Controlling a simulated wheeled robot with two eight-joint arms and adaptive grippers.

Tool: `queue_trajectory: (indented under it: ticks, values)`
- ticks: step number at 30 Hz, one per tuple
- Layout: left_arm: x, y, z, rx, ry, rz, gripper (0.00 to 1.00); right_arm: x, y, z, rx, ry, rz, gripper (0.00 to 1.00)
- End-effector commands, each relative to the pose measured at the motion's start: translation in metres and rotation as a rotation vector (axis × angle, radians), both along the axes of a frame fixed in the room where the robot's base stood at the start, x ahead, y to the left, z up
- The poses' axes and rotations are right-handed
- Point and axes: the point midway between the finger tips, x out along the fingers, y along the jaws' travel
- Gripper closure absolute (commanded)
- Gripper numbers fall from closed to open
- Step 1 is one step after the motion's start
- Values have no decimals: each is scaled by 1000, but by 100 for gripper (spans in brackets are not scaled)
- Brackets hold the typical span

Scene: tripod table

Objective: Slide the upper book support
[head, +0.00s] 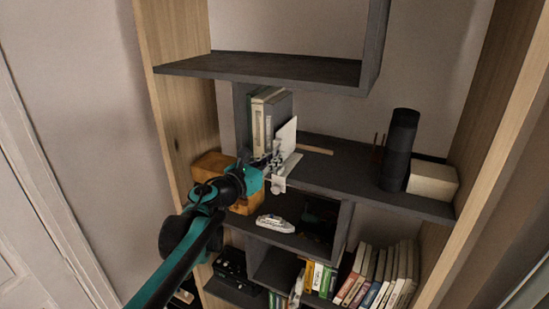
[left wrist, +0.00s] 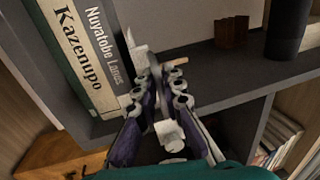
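The upper book support (head: 287,134) is a thin white upright plate against the right side of the books (head: 266,122) on the middle shelf. My left gripper (head: 273,163) is at the support's lower front edge in the head view. In the left wrist view its fingertips (left wrist: 152,82) are close together at the support's near end. I cannot tell whether they are clamped on it. My right gripper is not in view.
A dark cylinder (head: 400,150) and a pale box (head: 433,180) stand at the shelf's right. A wooden strip (head: 315,150) lies behind the support. An orange-brown box (head: 212,165) is at left. A white object (head: 275,224) and more books (head: 378,275) sit lower. The shelf middle is free.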

Motion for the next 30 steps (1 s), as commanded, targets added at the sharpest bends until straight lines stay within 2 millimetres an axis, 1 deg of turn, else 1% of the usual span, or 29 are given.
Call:
queue_trajectory:
  ticks: [8, 12, 18, 20, 30]
  values:
    - [0, 1, 0, 0, 0, 1, 100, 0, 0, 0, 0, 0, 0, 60]
    - [3, 8, -1, -1, 1, 3, 100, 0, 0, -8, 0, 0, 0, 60]
    - [3, 7, 0, -1, 1, 1, 100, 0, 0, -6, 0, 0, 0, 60]
    - [3, 7, 0, -1, 1, 1, 85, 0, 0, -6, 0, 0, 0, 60]
    - [1, 8, 0, -1, 1, 1, 85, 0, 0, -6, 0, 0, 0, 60]
